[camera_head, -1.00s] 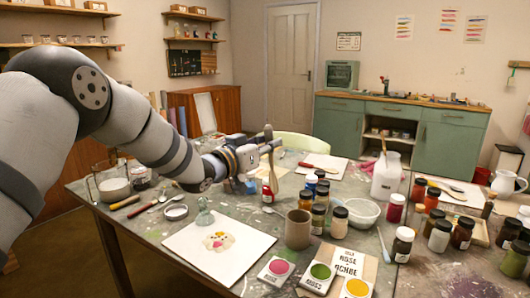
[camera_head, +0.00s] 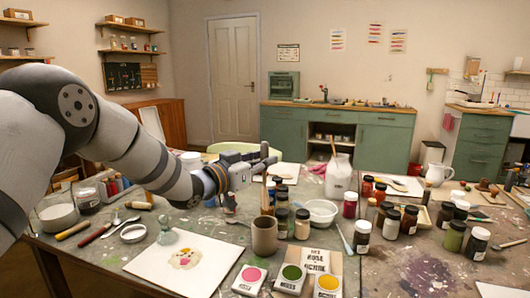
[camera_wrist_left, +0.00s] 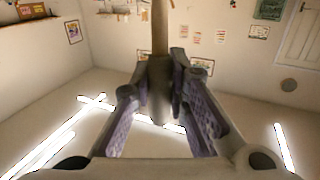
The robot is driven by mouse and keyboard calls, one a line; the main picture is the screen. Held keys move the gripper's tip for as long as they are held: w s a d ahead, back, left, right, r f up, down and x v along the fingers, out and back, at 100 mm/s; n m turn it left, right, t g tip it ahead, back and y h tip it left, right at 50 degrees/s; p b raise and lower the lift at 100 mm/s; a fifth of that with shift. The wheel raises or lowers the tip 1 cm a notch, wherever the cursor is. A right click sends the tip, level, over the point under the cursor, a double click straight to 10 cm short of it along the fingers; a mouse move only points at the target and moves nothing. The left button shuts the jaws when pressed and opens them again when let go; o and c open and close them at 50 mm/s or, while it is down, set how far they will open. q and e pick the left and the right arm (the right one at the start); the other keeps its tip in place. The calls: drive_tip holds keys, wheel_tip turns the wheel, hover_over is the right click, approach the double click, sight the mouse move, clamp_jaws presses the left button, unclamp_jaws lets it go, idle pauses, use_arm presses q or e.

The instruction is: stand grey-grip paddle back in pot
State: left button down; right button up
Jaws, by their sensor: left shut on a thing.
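My left gripper (camera_head: 264,162) is shut on the grey-grip paddle. In the left wrist view the paddle's grey grip (camera_wrist_left: 160,92) sits between the two fingers, and its wooden shaft (camera_wrist_left: 160,28) runs out of the top of the picture. In the head view the gripper is above a plain brown-grey pot (camera_head: 264,237) on the table. A tan length of the paddle (camera_head: 267,195) hangs upright below the gripper, over the pot's rim. I cannot tell whether its lower end is inside the pot or behind it. My right gripper is not in view.
Dark-lidded jars (camera_head: 302,224) stand close to the pot's right, with a white bowl (camera_head: 320,212) beyond. A white jug (camera_head: 338,178) holding a stick is farther back.

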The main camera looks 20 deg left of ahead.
use_arm(q)
drive_tip(key=shift+f+b, duration=0.85)
drive_tip(key=shift+f, duration=3.5)
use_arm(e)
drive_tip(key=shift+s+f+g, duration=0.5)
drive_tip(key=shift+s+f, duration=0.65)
use_arm(q)
drive_tip(key=c, duration=1.5)
unclamp_jaws()
drive_tip(key=shift+s, duration=0.1)
approach(264, 193)
drive_tip(key=shift+v, duration=0.9)
drive_tip(key=shift+f, duration=0.1)
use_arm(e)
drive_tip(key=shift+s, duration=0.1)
